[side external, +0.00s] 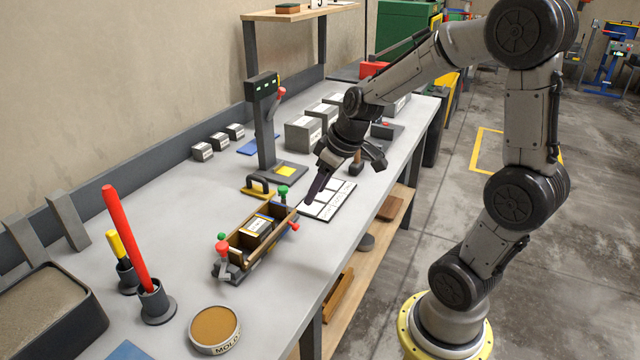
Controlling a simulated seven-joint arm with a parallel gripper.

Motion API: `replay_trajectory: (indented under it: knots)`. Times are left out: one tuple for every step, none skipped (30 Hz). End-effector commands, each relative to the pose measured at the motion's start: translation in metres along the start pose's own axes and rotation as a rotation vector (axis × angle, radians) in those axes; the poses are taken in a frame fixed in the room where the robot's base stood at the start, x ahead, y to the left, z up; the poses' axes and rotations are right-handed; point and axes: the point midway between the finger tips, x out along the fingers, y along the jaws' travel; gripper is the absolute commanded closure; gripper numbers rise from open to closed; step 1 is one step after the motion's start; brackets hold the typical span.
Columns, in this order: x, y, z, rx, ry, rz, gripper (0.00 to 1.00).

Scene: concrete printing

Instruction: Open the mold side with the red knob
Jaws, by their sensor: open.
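The wooden mold (240,241) stands on the grey bench, with a block with a pale label (258,226) inside it. A red knob (222,247) sits at its near left end, with a green one close behind it. A second red handle (295,226) sticks out at its right side, and a green knob (283,190) stands at the far end. My gripper (343,178) is open and empty, above and to the right of the mold's far end. One dark finger points down close to that end; whether it touches the mold cannot be told.
A white marked sheet (328,199) lies under my gripper. A dark press stand (265,125) with a yellow pad rises behind the mold. Grey blocks (303,134) stand at the back. A red rod (127,240) in a holder and a round tin (215,330) stand front left.

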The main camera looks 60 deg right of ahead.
Motion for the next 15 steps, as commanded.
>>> replay_trajectory:
  knots:
    - [-0.0058, 0.0004, -0.0006, 0.0, 0.003, 0.001, 0.47]
    - [-0.008, 0.0003, -0.0004, 0.0, 0.002, 0.001, 0.47]
    - [-0.0104, 0.0, -0.0001, 0.001, 0.001, 0.0, 0.47]
    - [-0.0118, -0.0001, 0.0, 0.001, 0.001, 0.0, 0.47]
    - [-0.0129, -0.0001, 0.0, 0.001, 0.0, 0.0, 0.47]
    - [-0.0139, -0.0001, 0.0, 0.001, 0.0, 0.0, 0.47]
    - [-0.0143, -0.0001, 0.0001, 0.0, 0.0, 0.0, 0.47]
    - [-0.0146, -0.0001, 0.0001, 0.0, 0.0, 0.0, 0.47]
    - [-0.0146, -0.0001, 0.0001, 0.0, 0.0, 0.0, 0.47]
    - [-0.0146, -0.0001, 0.0001, 0.0, 0.0, 0.0, 0.47]
    - [-0.0145, -0.0001, 0.0001, 0.0, 0.0, 0.0, 0.47]
    - [-0.0144, -0.0001, 0.0001, 0.0, 0.0, 0.0, 0.47]
    - [-0.0144, -0.0001, 0.0001, 0.0, 0.0, 0.0, 0.47]
    - [-0.0144, -0.0001, 0.0, 0.0, 0.0, 0.0, 0.46]
    - [-0.0143, -0.0003, 0.0002, 0.003, -0.001, -0.001, 0.46]
